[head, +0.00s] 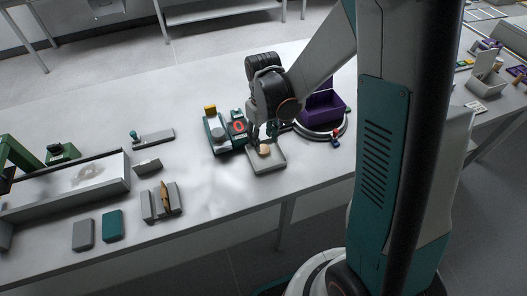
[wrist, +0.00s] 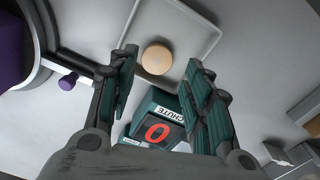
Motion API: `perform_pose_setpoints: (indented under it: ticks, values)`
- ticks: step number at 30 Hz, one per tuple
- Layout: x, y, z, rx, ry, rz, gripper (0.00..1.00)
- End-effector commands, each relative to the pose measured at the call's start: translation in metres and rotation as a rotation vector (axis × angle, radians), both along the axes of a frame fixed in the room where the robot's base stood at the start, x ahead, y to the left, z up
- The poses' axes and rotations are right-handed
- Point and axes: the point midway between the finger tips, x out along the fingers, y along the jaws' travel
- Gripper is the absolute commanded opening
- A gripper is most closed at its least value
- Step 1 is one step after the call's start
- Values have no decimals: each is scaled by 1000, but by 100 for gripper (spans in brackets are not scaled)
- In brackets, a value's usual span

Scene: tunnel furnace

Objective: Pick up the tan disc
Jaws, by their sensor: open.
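The tan disc (head: 265,150) lies in a shallow grey tray (head: 273,167) on the table. In the wrist view the tan disc (wrist: 157,59) is round and sits inside the grey tray (wrist: 196,22), beyond the fingertips and between their lines. My gripper (wrist: 160,72) is open, with one teal-padded finger on each side and nothing between them. In the head view my gripper (head: 262,138) hangs over the back part of the tray, close to the disc. The gap in height between fingers and disc is hard to judge.
A teal device labelled CHUTE (wrist: 163,118) with a red 0 stands beside the tray. A purple bin (head: 322,107) sits on a round base to the right. A grey block holder (head: 160,203) stands to the left. The table in front of the tray is clear.

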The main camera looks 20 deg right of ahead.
Motion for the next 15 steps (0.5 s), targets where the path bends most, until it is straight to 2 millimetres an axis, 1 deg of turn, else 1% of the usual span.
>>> perform_pose_setpoints:
  ticks: [4, 10, 12, 15]
  values:
    - [1, -1, -15, 0, 0, -1, 45]
    - [2, -3, -45, 0, 0, 0, 45]
    - [2, -3, -50, 0, 0, 0, 45]
    - [1, -3, -51, 0, 0, 0, 45]
